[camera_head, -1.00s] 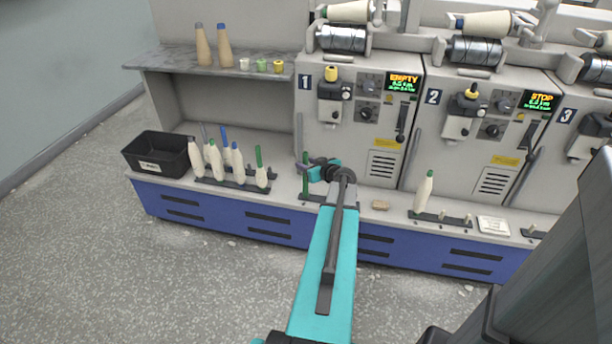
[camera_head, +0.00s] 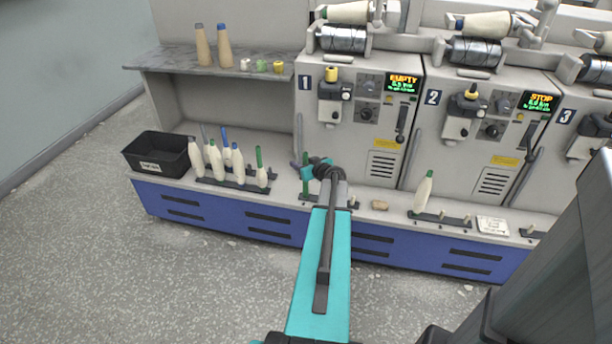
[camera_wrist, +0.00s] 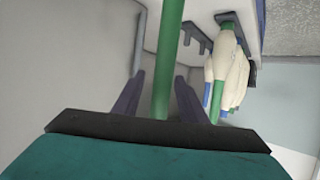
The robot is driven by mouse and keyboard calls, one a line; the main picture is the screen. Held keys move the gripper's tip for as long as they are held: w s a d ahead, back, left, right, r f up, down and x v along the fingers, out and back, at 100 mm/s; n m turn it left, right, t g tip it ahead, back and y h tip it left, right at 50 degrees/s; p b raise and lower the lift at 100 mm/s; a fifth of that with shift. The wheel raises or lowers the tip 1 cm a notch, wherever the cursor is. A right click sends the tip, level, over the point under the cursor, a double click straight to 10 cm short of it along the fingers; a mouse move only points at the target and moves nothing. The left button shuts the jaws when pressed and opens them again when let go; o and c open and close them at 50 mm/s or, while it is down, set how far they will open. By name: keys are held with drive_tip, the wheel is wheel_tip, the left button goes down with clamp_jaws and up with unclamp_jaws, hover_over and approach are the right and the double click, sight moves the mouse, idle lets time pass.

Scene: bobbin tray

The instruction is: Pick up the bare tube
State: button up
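The bare green tube (camera_head: 306,176) stands upright on the narrow peg rail in front of machine 1. In the wrist view the tube (camera_wrist: 168,60) runs between the two dark fingers of my gripper (camera_wrist: 160,80). The fingers stand apart, with a gap visible at least on the left side of the tube. I cannot tell whether the right finger touches it. In the head view my wrist is just right of the tube, and the fingers are too small to make out.
Wound bobbins (camera_head: 216,160) stand on a rack to the left, beside a black bin (camera_head: 157,152). Another wound bobbin (camera_head: 423,192) stands on a rail to the right. A tan block (camera_head: 380,205) lies between. The shelf (camera_head: 165,62) above holds two cones and small rings.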

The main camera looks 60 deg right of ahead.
idle(0.5)
clamp_jaws()
drive_tip(key=shift+r, duration=0.1)
wheel_tip(320, 180, up, 10)
idle(0.7)
idle(0.5)
